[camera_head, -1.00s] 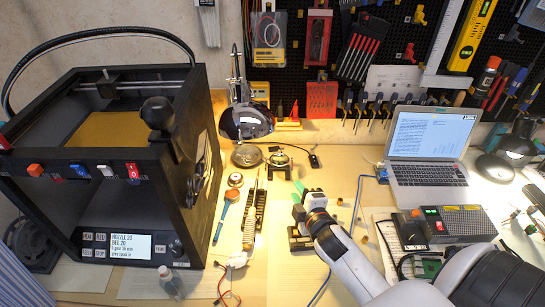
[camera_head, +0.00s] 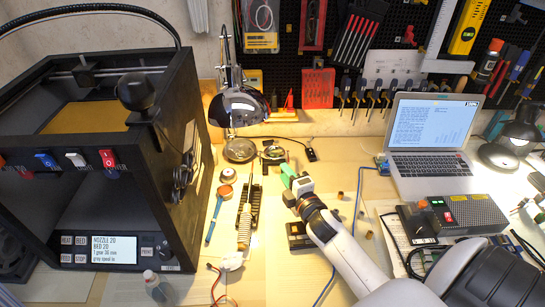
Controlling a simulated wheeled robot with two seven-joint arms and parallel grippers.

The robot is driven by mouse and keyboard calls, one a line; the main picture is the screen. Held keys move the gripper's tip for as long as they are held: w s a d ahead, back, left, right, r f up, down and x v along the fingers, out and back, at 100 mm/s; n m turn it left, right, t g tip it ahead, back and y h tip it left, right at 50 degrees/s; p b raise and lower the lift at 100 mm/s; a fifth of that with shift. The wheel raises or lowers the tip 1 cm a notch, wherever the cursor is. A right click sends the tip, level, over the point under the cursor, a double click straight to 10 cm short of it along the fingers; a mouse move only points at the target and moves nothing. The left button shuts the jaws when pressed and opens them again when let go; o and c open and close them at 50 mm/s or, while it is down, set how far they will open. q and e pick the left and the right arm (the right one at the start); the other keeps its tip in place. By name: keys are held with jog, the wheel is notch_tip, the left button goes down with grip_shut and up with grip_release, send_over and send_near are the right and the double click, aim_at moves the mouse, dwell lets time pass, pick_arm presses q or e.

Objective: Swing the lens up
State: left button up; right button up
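My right gripper (camera_head: 286,171) has green fingertips and a pale body, at the end of a white arm from the lower right. Its tips are just below and right of a small dark device with a round rim (camera_head: 272,153), which may carry the lens; I cannot tell whether they touch. Which of the two is the lens is too small to tell. The finger gap is not clear. My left gripper is not in view.
A chrome desk lamp (camera_head: 238,106) hangs close behind the round items. A black 3D printer (camera_head: 150,190) fills the left. A laptop (camera_head: 430,130) and a grey power unit (camera_head: 465,213) stand at right.

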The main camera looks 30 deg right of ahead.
aim_at(275, 159)
jog(key=w, duration=0.3)
jog(key=w+d, duration=0.1)
jog(key=w, duration=0.6)
jog(key=shift+d+f, duration=0.3)
jog(key=shift+f, duration=0.05)
jog(key=shift+s, duration=0.1)
grip_shut()
